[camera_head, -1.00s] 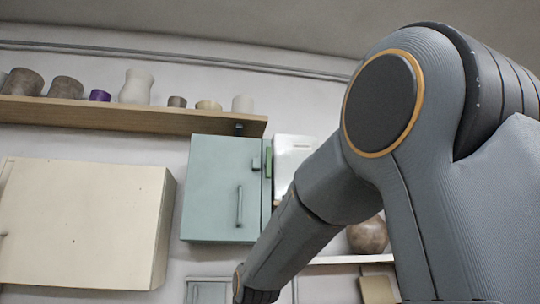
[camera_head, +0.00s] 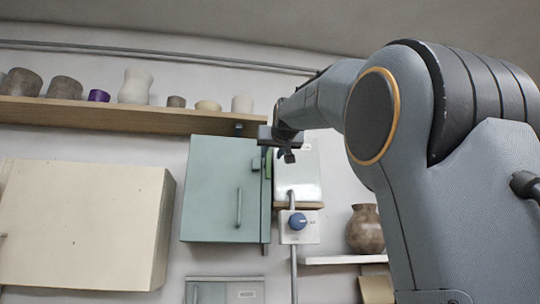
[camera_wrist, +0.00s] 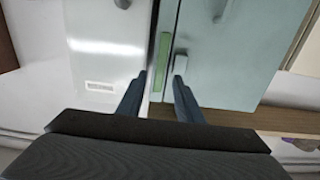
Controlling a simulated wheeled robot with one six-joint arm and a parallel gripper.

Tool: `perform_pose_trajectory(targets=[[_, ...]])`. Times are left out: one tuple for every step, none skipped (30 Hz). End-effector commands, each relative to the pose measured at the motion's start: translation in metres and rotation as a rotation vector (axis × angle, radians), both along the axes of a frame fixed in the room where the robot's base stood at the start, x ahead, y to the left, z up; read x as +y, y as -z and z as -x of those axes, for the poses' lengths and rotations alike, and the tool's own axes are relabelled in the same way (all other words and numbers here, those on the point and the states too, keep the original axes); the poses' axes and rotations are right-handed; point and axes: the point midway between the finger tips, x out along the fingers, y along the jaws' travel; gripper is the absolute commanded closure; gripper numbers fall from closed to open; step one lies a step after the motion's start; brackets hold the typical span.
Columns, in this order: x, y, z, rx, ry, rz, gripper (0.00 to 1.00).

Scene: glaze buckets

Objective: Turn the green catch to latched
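The green catch (camera_head: 268,163) is a narrow upright bar at the right edge of a teal cabinet door (camera_head: 215,195), which looks closed. A small pale teal block (camera_head: 256,164) sits on the door just left of the catch. In the wrist view the catch (camera_wrist: 161,62) stands upright between the fingertips, with the block (camera_wrist: 180,64) at the right fingertip. My gripper (camera_head: 287,155) is in front of the cabinet's upper right edge. In the wrist view my gripper (camera_wrist: 162,79) is open with nothing held. I cannot tell whether a finger touches the catch or block.
A white box (camera_head: 308,180) hangs right of the cabinet, above a blue-knobbed switch (camera_head: 298,221). A wooden shelf (camera_head: 120,115) with pots runs above, close to the gripper. A cream cabinet (camera_head: 80,225) is at left, a brown vase (camera_head: 365,230) at right.

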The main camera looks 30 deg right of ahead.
Motion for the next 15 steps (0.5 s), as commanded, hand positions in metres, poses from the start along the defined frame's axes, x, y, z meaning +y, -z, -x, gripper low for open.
perform_pose_trajectory(targets=[[-0.002, -0.002, -0.007, 0.002, 0.0, -0.001, 0.67], [-0.003, -0.002, -0.012, 0.003, 0.0, -0.001, 0.67], [-0.005, -0.002, -0.018, 0.004, 0.0, -0.001, 0.67], [-0.006, -0.002, -0.021, 0.003, -0.001, -0.001, 0.67], [-0.007, -0.002, -0.025, 0.002, -0.001, -0.001, 0.67], [-0.008, -0.002, -0.029, 0.002, -0.001, -0.001, 0.67], [-0.009, -0.002, -0.032, 0.001, -0.001, 0.0, 0.67], [-0.01, -0.002, -0.035, 0.001, -0.001, 0.0, 0.67], [-0.011, -0.001, -0.038, 0.002, -0.001, -0.001, 0.67], [-0.011, -0.001, -0.04, 0.002, -0.001, -0.001, 0.67], [-0.012, -0.001, -0.042, 0.002, -0.001, -0.001, 0.67], [-0.012, -0.001, -0.043, 0.001, -0.001, 0.0, 0.67], [-0.012, -0.001, -0.044, 0.001, -0.001, 0.0, 0.67], [-0.012, -0.001, -0.045, 0.001, -0.001, 0.0, 0.67], [-0.013, 0.0, -0.045, 0.0, -0.001, 0.0, 0.67]])
